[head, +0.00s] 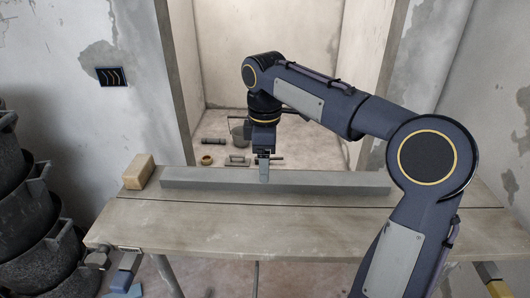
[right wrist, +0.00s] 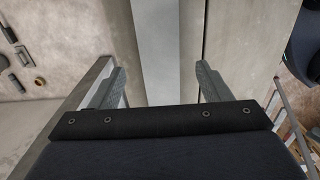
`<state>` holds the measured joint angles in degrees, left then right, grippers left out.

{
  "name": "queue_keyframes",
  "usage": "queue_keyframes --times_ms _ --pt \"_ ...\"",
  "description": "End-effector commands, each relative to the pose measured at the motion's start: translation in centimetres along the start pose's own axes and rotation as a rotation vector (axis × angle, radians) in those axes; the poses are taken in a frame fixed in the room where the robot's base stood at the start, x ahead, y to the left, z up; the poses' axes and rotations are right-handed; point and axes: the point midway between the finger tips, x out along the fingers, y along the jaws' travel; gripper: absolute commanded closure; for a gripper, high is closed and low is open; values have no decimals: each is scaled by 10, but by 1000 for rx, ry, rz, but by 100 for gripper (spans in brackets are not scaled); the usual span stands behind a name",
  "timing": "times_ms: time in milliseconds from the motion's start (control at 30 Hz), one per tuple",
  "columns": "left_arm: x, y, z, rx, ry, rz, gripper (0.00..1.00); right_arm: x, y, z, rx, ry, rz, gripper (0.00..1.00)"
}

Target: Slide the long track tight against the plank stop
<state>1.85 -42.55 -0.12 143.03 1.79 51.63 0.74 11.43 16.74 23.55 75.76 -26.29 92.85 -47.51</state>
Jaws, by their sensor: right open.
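The long track (head: 290,188) is a straight grey bar lying lengthwise on the wooden table. A pale wooden block (head: 138,172), which looks like the plank stop, sits at its left end; a narrow gap seems to show between them. My right gripper (head: 263,172) points down at the middle of the track. In the right wrist view the open fingers (right wrist: 160,86) stand on either side of the track (right wrist: 160,40), with space at each side. Whether the fingertips reach below its top is hard to tell. My left gripper is not in view.
The table top (head: 220,228) is clear in front of the track, with a thin dark seam across it. Stacked black buckets (head: 30,210) stand at the left. Trowels and a small bucket (head: 238,133) lie on the floor behind the table.

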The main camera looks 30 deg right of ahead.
Motion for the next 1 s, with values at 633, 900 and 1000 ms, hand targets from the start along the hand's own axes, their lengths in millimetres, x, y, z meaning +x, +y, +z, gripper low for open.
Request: queue_keyframes --times_ms 633,900,1000 --pt "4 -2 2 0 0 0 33 50 0 0 2 1 1 29" --pt "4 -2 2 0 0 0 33 50 0 0 2 1 1 57" --pt "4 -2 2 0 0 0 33 50 0 0 2 1 1 70"
